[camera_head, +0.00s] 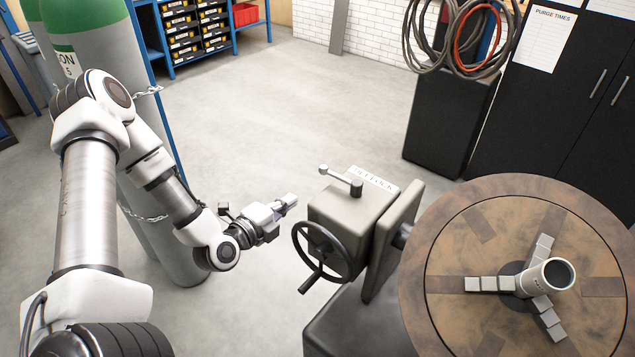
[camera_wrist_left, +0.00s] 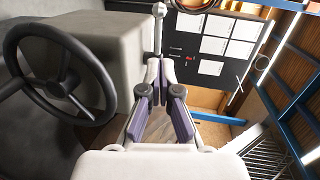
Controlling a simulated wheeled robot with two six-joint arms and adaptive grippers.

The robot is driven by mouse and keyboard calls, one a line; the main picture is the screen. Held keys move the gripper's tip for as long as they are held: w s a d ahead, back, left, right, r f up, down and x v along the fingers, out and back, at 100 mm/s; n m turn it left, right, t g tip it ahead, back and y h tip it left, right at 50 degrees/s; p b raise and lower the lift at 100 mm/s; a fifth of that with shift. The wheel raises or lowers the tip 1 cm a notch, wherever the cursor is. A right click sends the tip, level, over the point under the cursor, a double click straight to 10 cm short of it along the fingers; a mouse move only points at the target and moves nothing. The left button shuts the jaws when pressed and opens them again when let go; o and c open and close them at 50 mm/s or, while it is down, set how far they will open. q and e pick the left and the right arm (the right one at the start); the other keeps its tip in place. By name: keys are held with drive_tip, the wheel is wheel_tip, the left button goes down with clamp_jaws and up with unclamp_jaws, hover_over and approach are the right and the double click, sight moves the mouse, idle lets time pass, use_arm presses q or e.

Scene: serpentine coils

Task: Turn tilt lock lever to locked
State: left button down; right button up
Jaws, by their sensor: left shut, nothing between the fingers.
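The tilt lock lever (camera_head: 340,178) is a short grey bar with a ball end, on top of a grey gearbox (camera_head: 345,212). Its ball end points left, and its round pivot sits near a white label (camera_head: 375,180) that appears to read tilt lock. My left gripper (camera_head: 291,200) is shut and empty, left of the gearbox and apart from the lever. In the left wrist view the lever's ball and rod (camera_wrist_left: 159,12) show just beyond the closed fingertips (camera_wrist_left: 160,68). My right gripper is not in view.
A black handwheel (camera_head: 322,251) sticks out from the gearbox front, close to my left gripper. A round table (camera_head: 440,235) with a clamped pipe (camera_head: 553,274) stands at right. Green-topped cylinders (camera_head: 85,25) stand behind my left arm. The floor between cylinders and gearbox is clear.

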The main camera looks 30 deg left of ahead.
use_arm(q)
approach(332, 173)
drive_tip(key=w, duration=0.2)
drive_tip(key=w+f, duration=0.1)
drive_tip(key=w, duration=0.3)
drive_tip(key=shift+w+d+f, duration=0.25)
drive_tip(key=shift+d+f, duration=0.05)
drive_tip(key=shift+f, duration=0.05)
drive_tip(key=shift+a, duration=0.1)
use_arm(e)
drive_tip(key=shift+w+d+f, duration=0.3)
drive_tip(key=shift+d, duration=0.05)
use_arm(q)
drive_tip(key=shift+w+a, duration=0.1)
drive_tip(key=shift+w, duration=0.55)
drive_tip(key=shift+s+r, duration=0.1)
drive_tip(key=shift+r, duration=0.05)
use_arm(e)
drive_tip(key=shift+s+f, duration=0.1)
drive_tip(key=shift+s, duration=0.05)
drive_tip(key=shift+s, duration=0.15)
